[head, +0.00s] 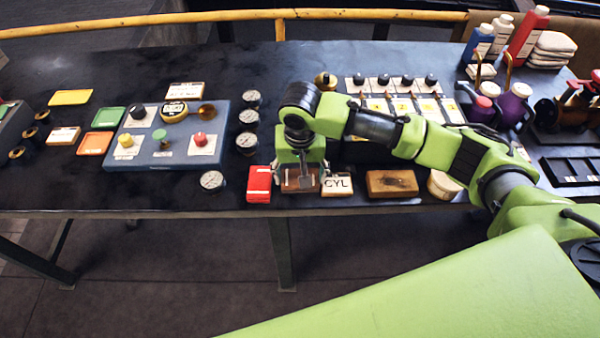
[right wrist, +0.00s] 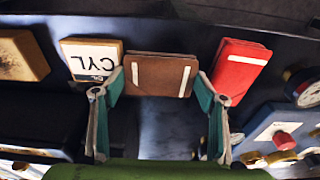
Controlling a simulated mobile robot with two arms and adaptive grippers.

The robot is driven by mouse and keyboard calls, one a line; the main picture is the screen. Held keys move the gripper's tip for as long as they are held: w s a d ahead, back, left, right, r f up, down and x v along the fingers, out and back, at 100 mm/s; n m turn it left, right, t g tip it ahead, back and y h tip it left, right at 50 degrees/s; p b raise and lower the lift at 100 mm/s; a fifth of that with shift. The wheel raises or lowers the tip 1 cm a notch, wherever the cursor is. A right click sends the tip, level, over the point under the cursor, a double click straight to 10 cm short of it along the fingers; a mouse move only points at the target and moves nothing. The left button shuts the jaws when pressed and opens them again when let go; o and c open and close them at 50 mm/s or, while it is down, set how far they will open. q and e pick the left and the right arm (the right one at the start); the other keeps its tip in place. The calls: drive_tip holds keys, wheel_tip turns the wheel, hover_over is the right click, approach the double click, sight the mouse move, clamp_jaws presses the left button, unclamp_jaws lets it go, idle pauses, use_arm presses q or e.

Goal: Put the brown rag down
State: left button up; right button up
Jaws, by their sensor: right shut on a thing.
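The brown rag (head: 313,187) is a flat folded brown piece with pale stripes. It is at the front edge of the bench, between a red folded cloth (head: 259,185) and a block marked CYL (head: 337,186). My right gripper (head: 300,180) points down over it, with a finger on each side. In the right wrist view the brown rag (right wrist: 158,80) sits between the two fingertips (right wrist: 163,92), which are shut on it. It is at or very near bench height; I cannot tell whether it touches the bench. My left gripper is not in view.
The red cloth (right wrist: 240,66) and CYL block (right wrist: 92,60) are close on either side. A wooden block (head: 392,184) lies further right. Gauges (head: 212,181) and a blue control panel (head: 170,150) stand to the left. The bench's front edge is just below the gripper.

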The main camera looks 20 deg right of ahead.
drive_tip(key=shift+s+f, duration=0.2)
drive_tip(key=shift+f, duration=0.05)
drive_tip(key=o, duration=0.8)
drive_tip(key=shift+f, duration=0.1)
drive_tip(key=shift+w+f, duration=0.1)
drive_tip(key=shift+r, duration=0.3)
drive_tip(key=r, duration=0.4)
drive_tip(key=r+b, duration=0.1)
drive_tip(key=r, duration=0.3)
drive_tip(key=s+r, duration=0.1)
drive_tip(key=r, duration=0.3)
drive_tip(key=shift+s+a+r+b, duration=0.1)
drive_tip(key=shift+a+r+b, duration=0.15)
drive_tip(key=shift+r+b, duration=0.1)
drive_tip(key=shift+f, duration=0.1)
